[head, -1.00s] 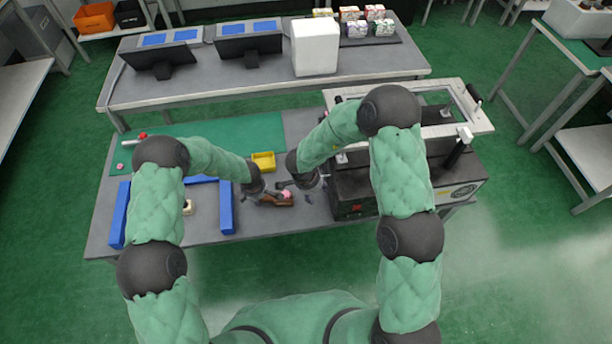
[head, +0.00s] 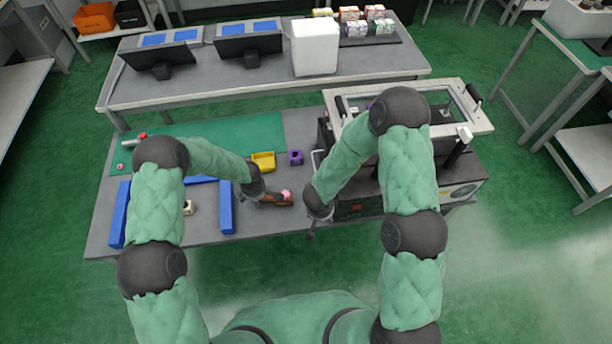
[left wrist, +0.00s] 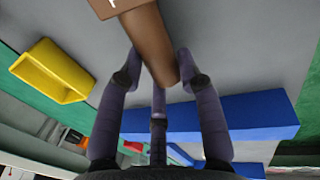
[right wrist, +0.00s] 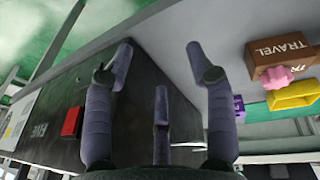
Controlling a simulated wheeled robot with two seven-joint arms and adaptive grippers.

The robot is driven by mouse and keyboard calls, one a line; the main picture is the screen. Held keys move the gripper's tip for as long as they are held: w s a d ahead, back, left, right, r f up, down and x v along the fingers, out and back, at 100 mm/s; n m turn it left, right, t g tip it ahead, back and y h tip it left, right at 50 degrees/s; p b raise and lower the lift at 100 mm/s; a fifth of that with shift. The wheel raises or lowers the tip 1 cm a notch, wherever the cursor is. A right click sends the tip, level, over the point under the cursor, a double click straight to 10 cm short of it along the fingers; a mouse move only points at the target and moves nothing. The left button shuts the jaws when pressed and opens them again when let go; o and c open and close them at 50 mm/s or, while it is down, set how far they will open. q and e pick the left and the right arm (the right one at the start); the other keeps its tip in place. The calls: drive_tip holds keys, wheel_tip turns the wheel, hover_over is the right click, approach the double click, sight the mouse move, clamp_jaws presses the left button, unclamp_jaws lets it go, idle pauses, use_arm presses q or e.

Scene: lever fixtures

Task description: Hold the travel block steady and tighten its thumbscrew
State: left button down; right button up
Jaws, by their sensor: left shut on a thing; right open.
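The travel block (head: 270,203) is brown and lies on the grey table, with a pink knobbed thumbscrew (head: 287,194) on its right end. In the right wrist view the block (right wrist: 283,54) shows its TRAVEL lettering, with the pink thumbscrew (right wrist: 277,77) beside it. My left gripper (head: 261,197) is shut on the block; its fingers straddle the brown body (left wrist: 150,45) in the left wrist view. My right gripper (right wrist: 160,50) is open and empty, right of the block beside the black machine, apart from the thumbscrew.
A black machine (head: 450,190) with a red button (right wrist: 72,121) stands close to my right gripper. A yellow bin (head: 263,162) and a purple holder (head: 296,158) sit behind the block. Blue rails (head: 226,208) lie left. Bare table lies in front of the block.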

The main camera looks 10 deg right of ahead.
drive_tip(key=shift+w+r, duration=0.75)
drive_tip(key=shift+w, duration=0.55)
wheel_tip(320, 180, up, 9)
drive_tip(key=g+y, duration=0.2)
hover_over(284, 192)
drive_tip(key=shift+m, duration=0.4)
wheel_tip(284, 192, down, 12)
drive_tip(key=shift+f, duration=0.1)
drive_tip(key=shift+w+r+m, duration=0.1)
drive_tip(key=shift+r+m, duration=0.4)
drive_tip(key=shift+m, duration=0.4)
wheel_tip(284, 192, up, 8)
drive_tip(key=shift+d+f, duration=0.1)
drive_tip(key=shift+d, duration=0.05)
drive_tip(key=s+d+r+m+g+h, duration=0.1)
drive_tip(key=s+d+r+m, duration=0.3)
drive_tip(key=m, duration=1)
drive_tip(key=d+r+g, duration=0.1)
drive_tip(key=d, duration=0.2)
drive_tip(key=shift+s+r, duration=0.25)
drive_tip(key=shift+r, duration=0.15)
